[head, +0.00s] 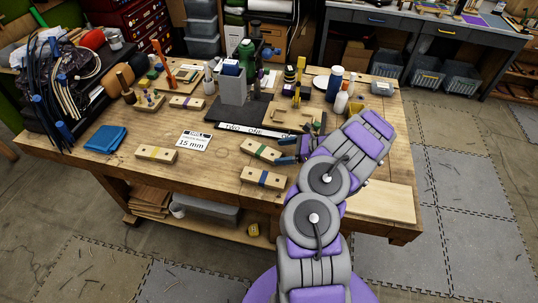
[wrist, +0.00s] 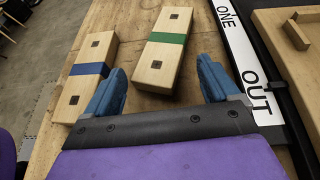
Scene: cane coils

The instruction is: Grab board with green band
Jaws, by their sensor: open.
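The board with the green band (head: 260,152) is a pale wooden block lying flat near the front right of the workbench. In the wrist view the green-banded board (wrist: 166,58) lies ahead of my gripper (wrist: 161,66), with its near end between the two blue fingers. My gripper (head: 284,149) is open and empty, just right of this board in the head view. I cannot tell its height above the board, and no contact shows. A similar board with a blue band (wrist: 87,75) lies left of it in the wrist view, partly behind the left finger.
The blue-banded board (head: 263,178) lies close by, nearer the bench edge. A yellow-banded board (head: 155,154) and a "15 mm" card (head: 194,141) lie left. A white "ONE OUT" strip (wrist: 237,57) edges a dark tray at right. Bottles and a grey holder (head: 233,88) stand behind.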

